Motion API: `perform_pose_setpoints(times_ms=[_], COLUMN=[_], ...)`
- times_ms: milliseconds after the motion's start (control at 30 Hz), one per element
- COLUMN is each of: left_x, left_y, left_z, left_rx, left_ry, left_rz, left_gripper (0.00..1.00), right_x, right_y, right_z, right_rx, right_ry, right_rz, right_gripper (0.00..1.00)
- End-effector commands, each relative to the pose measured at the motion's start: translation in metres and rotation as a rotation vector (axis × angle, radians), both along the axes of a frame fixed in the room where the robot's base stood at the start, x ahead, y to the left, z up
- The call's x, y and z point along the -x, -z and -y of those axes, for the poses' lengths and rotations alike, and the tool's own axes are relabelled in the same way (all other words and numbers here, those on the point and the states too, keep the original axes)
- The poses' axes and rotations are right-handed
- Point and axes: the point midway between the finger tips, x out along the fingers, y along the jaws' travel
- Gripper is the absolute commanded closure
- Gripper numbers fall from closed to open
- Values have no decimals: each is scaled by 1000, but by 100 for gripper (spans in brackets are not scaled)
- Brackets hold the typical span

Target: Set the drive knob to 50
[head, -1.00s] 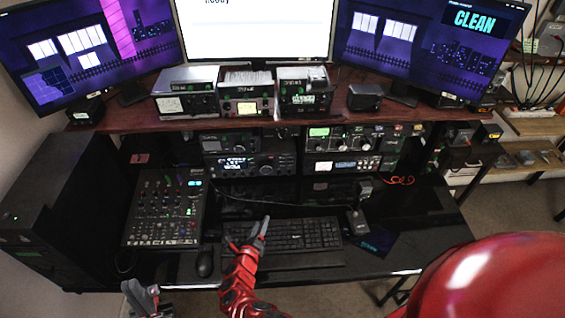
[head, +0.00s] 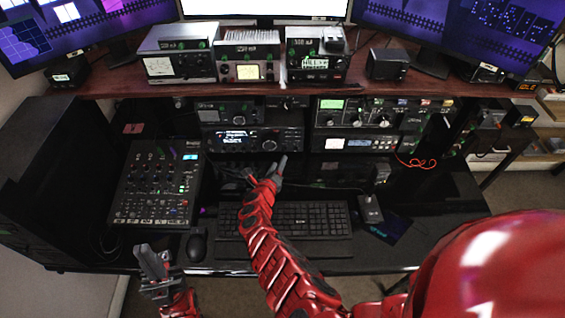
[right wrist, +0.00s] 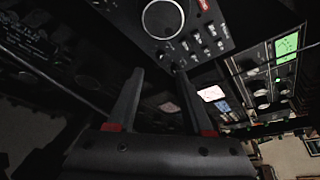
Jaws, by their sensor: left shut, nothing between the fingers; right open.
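Radio units with several knobs stand under the wooden shelf; their labels are too small to read, so I cannot tell which knob is the drive knob. The black radio (head: 253,139) in the lower middle has a large round dial (head: 269,145), and a large dial (right wrist: 163,18) on a black panel shows at the top of the right wrist view. My right gripper (head: 278,166) is open and empty in front of that radio, above the keyboard; its two fingers (right wrist: 160,72) point toward the panel, apart from it. My left gripper (head: 157,264) is shut and empty at the desk's front left.
A mixer (head: 157,182) lies on the left of the desk, with a mouse (head: 196,245) in front. A keyboard (head: 310,222) lies under my right arm, and a small black box (head: 370,208) stands right of it. More radios (head: 355,113) stand to the right, with a red cable (head: 416,162).

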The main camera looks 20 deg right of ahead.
Motion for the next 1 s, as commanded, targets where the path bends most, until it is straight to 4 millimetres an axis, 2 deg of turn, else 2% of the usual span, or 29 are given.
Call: perform_pose_setpoints(times_ms=[33,300,500,800,867,1000], left_x=[0,0,0,0,0,0], left_y=[17,48,55,54,54,54], left_z=[0,0,0,0,0,0], left_rx=[0,0,0,0,0,0], left_ry=[0,0,0,0,0,0], left_rz=[0,0,0,0,0,0], left_gripper=[100,100,100,100,100,100], right_x=[-9,-40,-50,-51,-51,-51], right_y=[10,17,18,16,16,16], right_z=[8,26,31,32,32,32], right_rx=[-6,-4,-1,0,0,-1], right_ry=[8,5,0,-1,-1,-1], right_rz=[4,2,1,0,0,1], right_gripper=[49,49,49,49,58,83])
